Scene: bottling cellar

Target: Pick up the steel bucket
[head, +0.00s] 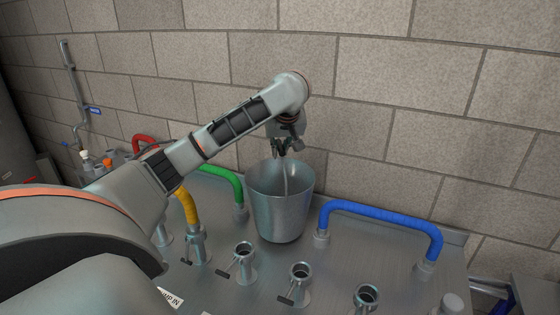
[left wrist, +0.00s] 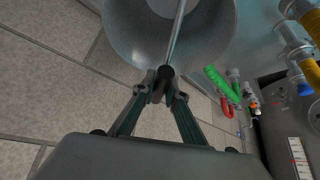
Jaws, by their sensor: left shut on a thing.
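The steel bucket (head: 281,208) is a grey, slightly tapered pail at the back of the metal panel in the head view, upright, near the block wall. My left gripper (head: 282,151) comes down from above over its mouth and is shut on its thin handle, which stands up. In the left wrist view the fingertips (left wrist: 162,90) close on the dark grip of the handle, and the bucket (left wrist: 135,48) fills the upper part. I cannot tell whether the bucket's base touches the panel. My right gripper is not in view.
A blue hose (head: 382,213) arches right of the bucket and a green hose (head: 222,178) lies close on its left, with a yellow hose (head: 187,208) beyond. Several open pipe ports with levers stand in front (head: 301,272). The block wall (head: 420,90) is close behind.

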